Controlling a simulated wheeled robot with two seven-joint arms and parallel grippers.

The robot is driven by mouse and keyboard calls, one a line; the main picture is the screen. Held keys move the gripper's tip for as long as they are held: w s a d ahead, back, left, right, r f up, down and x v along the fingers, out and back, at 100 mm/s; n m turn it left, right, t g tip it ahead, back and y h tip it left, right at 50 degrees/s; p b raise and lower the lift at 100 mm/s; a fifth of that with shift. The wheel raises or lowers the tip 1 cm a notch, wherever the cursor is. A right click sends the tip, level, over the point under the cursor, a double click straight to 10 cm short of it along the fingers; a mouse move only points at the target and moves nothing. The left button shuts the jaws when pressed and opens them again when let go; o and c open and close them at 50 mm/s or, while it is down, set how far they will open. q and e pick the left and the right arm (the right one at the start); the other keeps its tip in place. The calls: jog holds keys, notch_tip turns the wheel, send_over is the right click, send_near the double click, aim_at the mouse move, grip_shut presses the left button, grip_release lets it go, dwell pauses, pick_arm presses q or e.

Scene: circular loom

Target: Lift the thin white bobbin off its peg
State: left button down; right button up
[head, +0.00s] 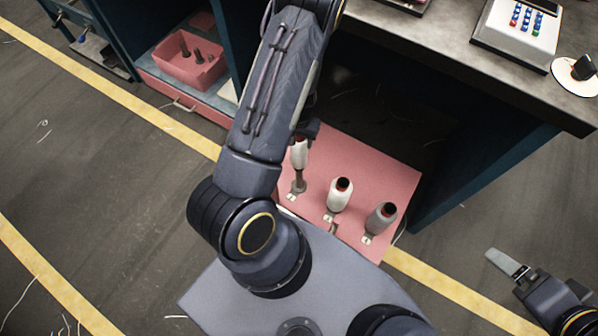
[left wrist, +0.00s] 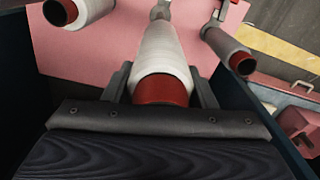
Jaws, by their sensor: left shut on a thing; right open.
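The thin white bobbin (head: 299,155) is upright above the pink board, with its grey peg (head: 298,184) showing below it. In the left wrist view the bobbin (left wrist: 160,55) shows its red top end between the fingers. My left gripper (head: 310,130) is shut on it, mostly hidden behind my arm in the head view; it also shows in the left wrist view (left wrist: 160,92). The bobbin is raised along the peg; I cannot tell whether the peg tip is still inside it. My right gripper (head: 513,267) is open and empty at the lower right, away from the board.
A thicker white bobbin (head: 339,197) and a grey bobbin (head: 381,219) stand on the pink board (head: 375,165). Another bobbin (left wrist: 226,47) is beside the held one in the left wrist view. A pink bin (head: 190,62) is at left. The table (head: 450,45) overhangs behind.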

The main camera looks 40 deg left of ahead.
pick_arm(q)
notch_tip(320, 180, up, 8)
jog(key=p, duration=0.6)
jog(key=shift+f, duration=0.3)
